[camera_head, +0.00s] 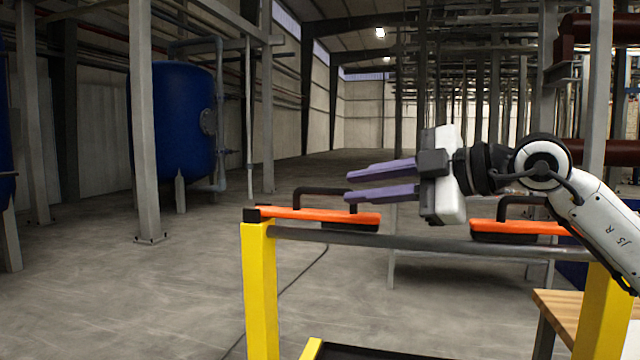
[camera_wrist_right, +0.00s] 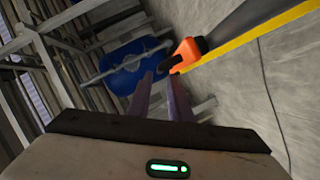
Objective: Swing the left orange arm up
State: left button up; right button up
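The left orange arm (camera_head: 315,215) lies flat along the top of the yellow-posted frame, with a black handle (camera_head: 320,191) raised above it. Its orange end also shows in the right wrist view (camera_wrist_right: 186,54), just beyond the fingertips. My right gripper (camera_head: 347,184) comes in from the right, its purple fingers pointing left beside the right end of the handle. The fingers are apart, and I see nothing held firmly between them. I cannot tell whether they touch the handle. They also show in the right wrist view (camera_wrist_right: 162,77). My left gripper is out of view.
A second orange arm (camera_head: 520,228) lies flat on the right of the frame, under my right wrist. A grey bar (camera_head: 400,243) joins the yellow posts (camera_head: 260,290). A wooden surface (camera_head: 562,308) is at lower right. A blue tank (camera_head: 172,120) stands far behind. The floor left is clear.

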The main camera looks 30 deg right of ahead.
aim_at(329, 189)
jog(key=p+x, duration=0.4)
jog(key=x, duration=0.3)
jog(key=shift+r+p, duration=0.15)
jog(key=shift+p, duration=0.15)
jog(key=shift+w+a+f, duration=0.15)
jog(key=shift+w+f, duration=0.1)
jog(key=shift+w, duration=0.15)
jog(key=shift+c, duration=0.5)
grip_shut()
